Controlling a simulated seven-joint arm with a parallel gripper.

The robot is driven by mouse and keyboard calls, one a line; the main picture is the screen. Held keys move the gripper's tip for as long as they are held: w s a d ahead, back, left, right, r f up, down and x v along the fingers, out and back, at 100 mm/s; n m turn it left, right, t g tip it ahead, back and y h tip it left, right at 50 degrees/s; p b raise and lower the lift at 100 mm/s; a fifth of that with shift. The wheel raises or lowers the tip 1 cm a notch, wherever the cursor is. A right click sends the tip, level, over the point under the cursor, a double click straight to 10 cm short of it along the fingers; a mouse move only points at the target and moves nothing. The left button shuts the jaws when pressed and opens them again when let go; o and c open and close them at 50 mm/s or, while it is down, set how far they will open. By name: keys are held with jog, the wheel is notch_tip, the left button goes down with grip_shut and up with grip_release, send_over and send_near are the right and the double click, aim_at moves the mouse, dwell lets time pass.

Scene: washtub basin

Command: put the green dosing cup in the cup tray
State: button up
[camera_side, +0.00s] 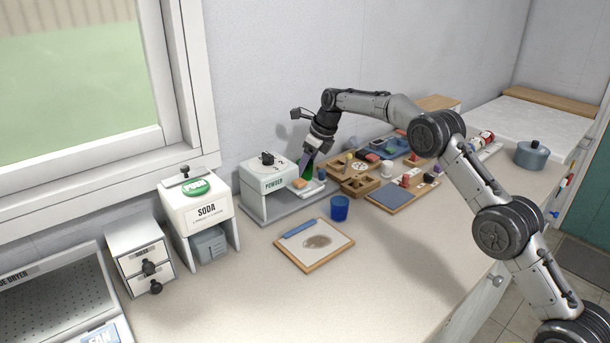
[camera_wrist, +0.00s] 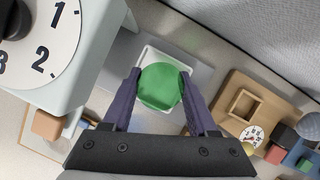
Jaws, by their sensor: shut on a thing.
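The green dosing cup (camera_wrist: 161,87) is held between the two purple fingers of my gripper (camera_wrist: 160,98) in the wrist view. In the side view the green cup (camera_side: 307,173) shows between the fingertips of my gripper (camera_side: 308,166), beside the powder dispenser. A white square tray (camera_wrist: 201,73) with a raised rim, which looks like the cup tray, lies beneath the cup in the wrist view. The cup covers most of its inside. I cannot tell whether the cup touches the tray floor.
The powder dispenser (camera_side: 264,178) with its numbered dial (camera_wrist: 52,40) stands close on the left. Wooden trays (camera_side: 350,164) with small items lie to the right. A blue cup (camera_side: 339,208) and a board (camera_side: 314,245) stand in front. The front counter is mostly clear.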

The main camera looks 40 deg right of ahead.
jog(key=shift+s+f, duration=0.1)
jog(key=shift+f, duration=1.15)
jog(key=shift+f, duration=0.1)
jog(key=o, duration=1.3)
jog(key=v, duration=1.2)
jog(key=s+a+r+n, duration=0.2)
jog(key=s+r+n, duration=0.25)
jog(key=s, duration=0.25)
jog(key=s+a+r+n+h, duration=0.1)
jog(key=s+a+r+n, duration=0.15)
jog(key=s+n, duration=0.45)
jog(key=s+a+r+n, duration=0.1)
jog(key=s+r+n, duration=0.3)
jog(key=s, duration=0.4)
jog(key=s+f+n, duration=0.3)
jog(key=s+n, duration=0.2)
jog(key=s, duration=0.3)
jog(key=s+a+f+n+t, duration=0.1)
jog(key=s+f+n, duration=0.2)
jog(key=s+n, duration=0.2)
jog(key=s+a+f+n, duration=0.1)
jog(key=s+f+n, duration=0.2)
jog(key=s, duration=0.9)
jog(key=shift+n+h, duration=0.4)
jog(key=shift+n, duration=1.05)
